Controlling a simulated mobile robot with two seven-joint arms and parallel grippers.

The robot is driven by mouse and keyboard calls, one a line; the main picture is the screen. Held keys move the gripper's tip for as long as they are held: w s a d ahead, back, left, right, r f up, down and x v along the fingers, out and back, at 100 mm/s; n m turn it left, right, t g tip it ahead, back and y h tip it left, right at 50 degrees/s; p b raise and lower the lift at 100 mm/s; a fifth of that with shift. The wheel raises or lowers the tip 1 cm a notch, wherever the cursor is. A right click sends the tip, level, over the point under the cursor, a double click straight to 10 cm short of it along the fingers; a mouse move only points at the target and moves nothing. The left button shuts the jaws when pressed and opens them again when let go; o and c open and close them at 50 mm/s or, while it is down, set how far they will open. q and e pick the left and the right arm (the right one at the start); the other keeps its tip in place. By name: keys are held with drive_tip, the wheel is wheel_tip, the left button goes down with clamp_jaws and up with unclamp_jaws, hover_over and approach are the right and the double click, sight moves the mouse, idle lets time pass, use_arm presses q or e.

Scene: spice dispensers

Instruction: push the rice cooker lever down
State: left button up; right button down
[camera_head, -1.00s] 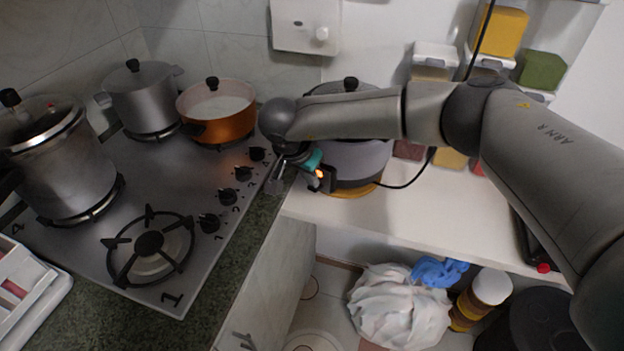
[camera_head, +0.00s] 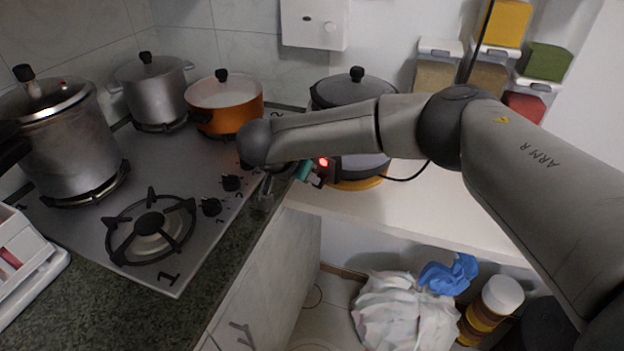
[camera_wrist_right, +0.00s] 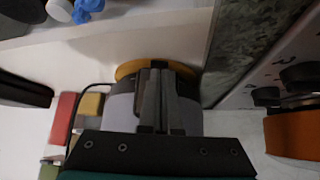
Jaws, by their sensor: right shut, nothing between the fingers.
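The rice cooker (camera_head: 365,163) has a grey body and a dark lid, and stands on a yellow round base on the white shelf. A red light glows on its front. Its lever cannot be made out; my right arm and gripper cover part of the front. My right gripper (camera_head: 317,180) is shut and empty, close in front of the cooker's lower front. In the right wrist view, my closed fingers (camera_wrist_right: 157,90) overlap the cooker body (camera_wrist_right: 120,113) and yellow base (camera_wrist_right: 130,68); contact cannot be told. My left gripper is not in view.
The stove (camera_head: 185,205) with steel pots and an orange pot (camera_head: 232,115) lies to the left. Spice dispensers (camera_head: 437,75) hang on the wall behind. The white shelf (camera_head: 450,215) is clear right of the cooker. A bag (camera_head: 390,310) and jar (camera_head: 490,310) are below.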

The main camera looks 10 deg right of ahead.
drive_tip(key=shift+r+p, duration=0.55)
drive_tip(key=shift+r, duration=0.3)
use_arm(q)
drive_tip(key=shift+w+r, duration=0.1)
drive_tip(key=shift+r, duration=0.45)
use_arm(e)
drive_tip(key=shift+s+a, duration=0.1)
